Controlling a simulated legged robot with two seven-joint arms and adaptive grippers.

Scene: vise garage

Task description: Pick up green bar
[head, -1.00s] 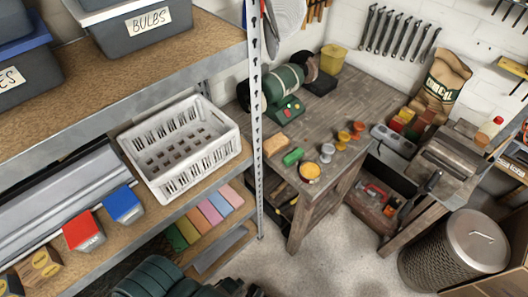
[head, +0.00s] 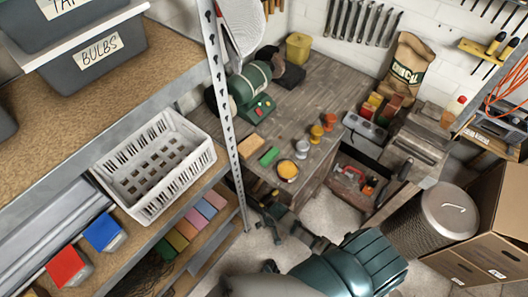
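The green bar (head: 269,156) lies flat on the wooden workbench (head: 330,85), near its front left edge. A large teal part of my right arm fills the bottom centre. Dark, slim parts that look like my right gripper (head: 310,238) show beyond it, low in front of the bench and well apart from the bar. Its fingers are too small and dark to read. I cannot make out my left gripper.
A metal shelf post (head: 226,100) stands just left of the bar. The shelf holds a white crate (head: 184,188). Small knobbed pieces (head: 316,131) stand right of the bar. A green grinder (head: 250,85) sits behind it. A metal bin (head: 443,215) and cardboard boxes (head: 487,235) stand at right.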

